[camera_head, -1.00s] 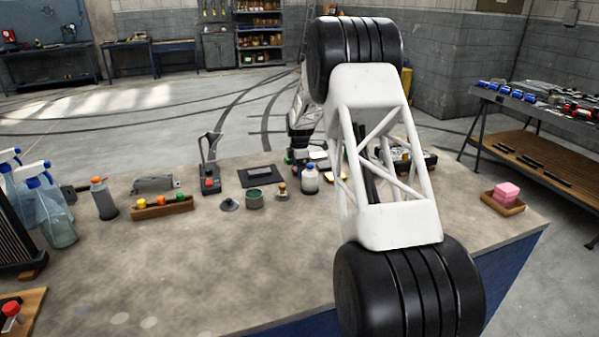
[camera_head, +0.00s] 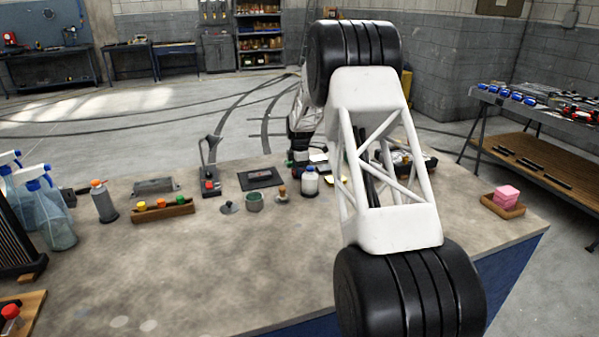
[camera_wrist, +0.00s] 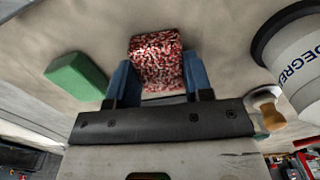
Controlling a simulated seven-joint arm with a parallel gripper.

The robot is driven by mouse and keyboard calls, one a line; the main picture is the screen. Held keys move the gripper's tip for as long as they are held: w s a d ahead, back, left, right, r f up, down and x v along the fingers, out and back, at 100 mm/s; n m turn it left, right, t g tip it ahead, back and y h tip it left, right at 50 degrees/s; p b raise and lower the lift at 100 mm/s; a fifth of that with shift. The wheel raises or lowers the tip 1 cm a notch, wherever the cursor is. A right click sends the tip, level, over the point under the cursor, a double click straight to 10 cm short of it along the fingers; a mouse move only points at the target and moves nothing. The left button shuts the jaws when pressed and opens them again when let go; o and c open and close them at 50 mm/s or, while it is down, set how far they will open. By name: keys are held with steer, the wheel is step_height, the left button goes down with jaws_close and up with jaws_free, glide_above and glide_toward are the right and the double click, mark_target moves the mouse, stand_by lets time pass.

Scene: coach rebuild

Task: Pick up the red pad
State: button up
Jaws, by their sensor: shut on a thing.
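The red pad (camera_wrist: 157,62), a block with a speckled red and white face, is between the two blue fingers of my gripper (camera_wrist: 160,80) in the wrist view. My gripper is shut on it, with one finger at each side. The pad's far end sticks out past the fingertips. Whether it touches the bench is hard to tell. In the head view my arm covers much of the bench's middle, and I cannot make out the red pad there.
A green block (camera_wrist: 77,77) lies left of my gripper. A white degreaser container (camera_wrist: 295,60) and a wooden-handled tool (camera_wrist: 266,105) are close on the right. Pink blocks (camera_head: 507,194) sit in a tray at the bench's right. The bench's front middle (camera_head: 220,265) is clear.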

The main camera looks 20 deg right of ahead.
step_height(320, 180, up, 10)
stand_by(0.6)
stand_by(0.4)
steer(key=shift+o, duration=1.4)
steer(key=shift+c, duration=1.1)
steer(key=w+a, duration=0.3)
steer(key=a, duration=0.9)
